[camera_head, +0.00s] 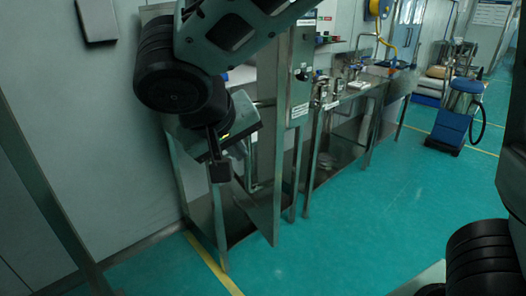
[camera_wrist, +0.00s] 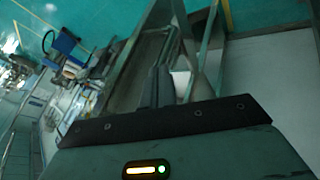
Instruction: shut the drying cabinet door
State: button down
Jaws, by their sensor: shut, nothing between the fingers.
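The drying cabinet is a steel-framed unit (camera_head: 219,235) against the wall in the head view. A tall narrow steel panel (camera_head: 268,205), apparently its door, stands ajar at the right side of the frame. My gripper (camera_head: 219,172) is in front of the cabinet opening, left of the panel, pointing down. Its fingers are together and empty; they also show in the wrist view (camera_wrist: 161,88), beside steel framing (camera_wrist: 205,60). My arm hides the upper part of the cabinet. I cannot tell whether the fingers touch the panel.
A steel bench (camera_head: 345,95) with small fittings stands to the right of the cabinet. A blue and silver vacuum-like machine (camera_head: 458,115) stands farther right. The green floor (camera_head: 350,220) in front is clear. A yellow line (camera_head: 212,265) runs by the cabinet's foot.

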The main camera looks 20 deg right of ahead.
aim_at(269, 163)
jog(key=shift+w+d+f+p, duration=0.35)
jog(key=shift+d+f, duration=0.3)
jog(key=shift+d, duration=0.35)
jog(key=shift+w+d+f+p, duration=0.25)
jog(key=shift+w+d+f, duration=0.3)
jog(key=shift+d, duration=0.45)
jog(key=shift+w+d+f+p, duration=0.3)
jog(key=shift+d+f, duration=0.4)
jog(key=shift+d, duration=0.3)
